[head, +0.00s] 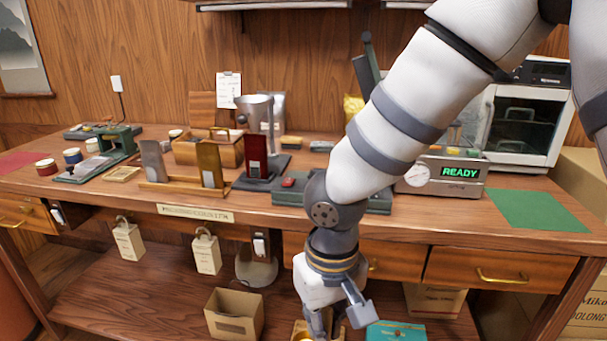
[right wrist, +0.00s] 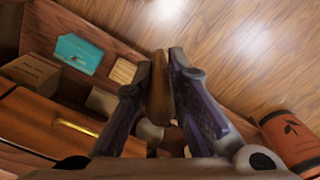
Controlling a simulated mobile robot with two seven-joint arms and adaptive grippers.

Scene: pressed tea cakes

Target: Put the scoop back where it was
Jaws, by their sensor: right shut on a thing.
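My right gripper (head: 338,322) hangs low in front of the table, over the lower shelf, with its fingers pointing down. In the right wrist view, the right gripper (right wrist: 162,75) is shut on a brown, wood-coloured long piece (right wrist: 160,92), which looks like the scoop's handle. The rest of the scoop is hidden or cannot be told apart. In the head view the held piece cannot be made out. My left gripper is not in view.
The lower shelf (head: 150,300) holds an open cardboard box (head: 234,314) and a teal box (head: 396,332) close to the gripper. Drawers (head: 490,268) hang above. The tabletop carries a funnel device (head: 258,112), a scale reading READY (head: 452,175) and a green mat (head: 538,210).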

